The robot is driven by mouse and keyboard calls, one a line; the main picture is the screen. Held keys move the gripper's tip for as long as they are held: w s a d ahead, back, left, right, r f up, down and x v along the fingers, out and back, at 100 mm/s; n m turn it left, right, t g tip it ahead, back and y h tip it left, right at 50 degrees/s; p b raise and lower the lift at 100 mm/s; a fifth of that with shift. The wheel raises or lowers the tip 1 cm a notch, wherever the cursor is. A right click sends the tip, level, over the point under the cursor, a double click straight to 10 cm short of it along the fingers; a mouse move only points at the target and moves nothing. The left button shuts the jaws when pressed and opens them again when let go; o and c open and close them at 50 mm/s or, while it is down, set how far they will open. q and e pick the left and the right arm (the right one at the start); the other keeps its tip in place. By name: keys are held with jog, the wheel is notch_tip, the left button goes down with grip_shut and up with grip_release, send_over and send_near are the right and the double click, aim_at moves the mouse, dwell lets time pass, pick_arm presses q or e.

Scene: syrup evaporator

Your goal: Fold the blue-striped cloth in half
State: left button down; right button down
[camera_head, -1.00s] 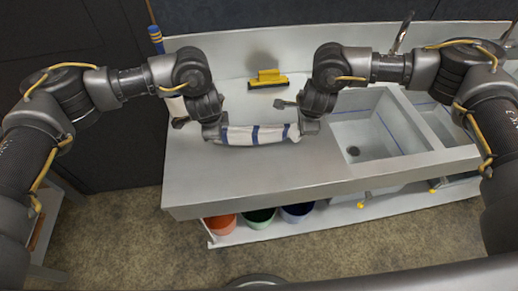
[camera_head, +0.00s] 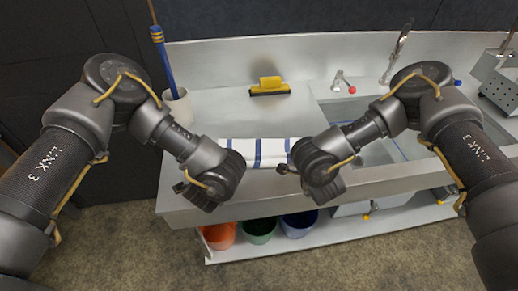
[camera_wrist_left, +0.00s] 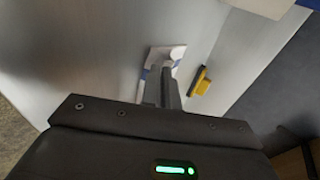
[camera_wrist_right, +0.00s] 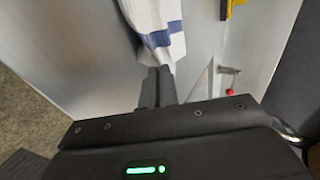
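The white cloth with blue stripes (camera_head: 262,152) lies near the front of the steel counter, between my two hands. My left gripper (camera_wrist_left: 165,75) is at the cloth's left end; its fingers look closed together there, with a bit of white and blue cloth (camera_wrist_left: 176,54) beyond them. My right gripper (camera_wrist_right: 158,75) is at the right end, where the cloth (camera_wrist_right: 150,15) narrows toward the closed fingers, apparently pinched. Both hands hide parts of the cloth's ends, and in the head view the fingertips are hard to make out.
A yellow squeegee (camera_head: 269,86) lies behind the cloth. A white holder with a blue-handled brush (camera_head: 165,62) stands back left. A sink (camera_head: 375,150) and tap (camera_head: 398,50) are at right. Several coloured buckets (camera_head: 258,230) sit on the lower shelf.

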jog(key=shift+d, duration=0.25)
pick_arm(q)
jog(key=c, duration=1.3)
grip_release()
pick_arm(e)
jog(key=c, duration=1.3)
grip_release()
pick_arm(q)
jog(key=shift+d+r, duration=0.1)
jog(key=shift+r, duration=0.35)
pick_arm(e)
jog(key=shift+a+r, duration=0.2)
jog(key=shift+r, duration=0.25)
pick_arm(q)
jog(key=s+r, duration=0.1)
jog(key=r, duration=0.1)
jog(key=s+r, duration=0.1)
jog(key=r, duration=0.2)
jog(key=s+r, duration=0.2)
jog(key=r, duration=0.1)
pick_arm(e)
jog(key=s+r, duration=0.1)
jog(key=r, duration=0.1)
jog(key=s+r, duration=0.1)
jog(key=r, duration=0.2)
jog(key=s+r, duration=0.2)
jog(key=r, duration=0.1)
jog(key=shift+d, duration=0.2)
jog(key=shift+w, duration=0.1)
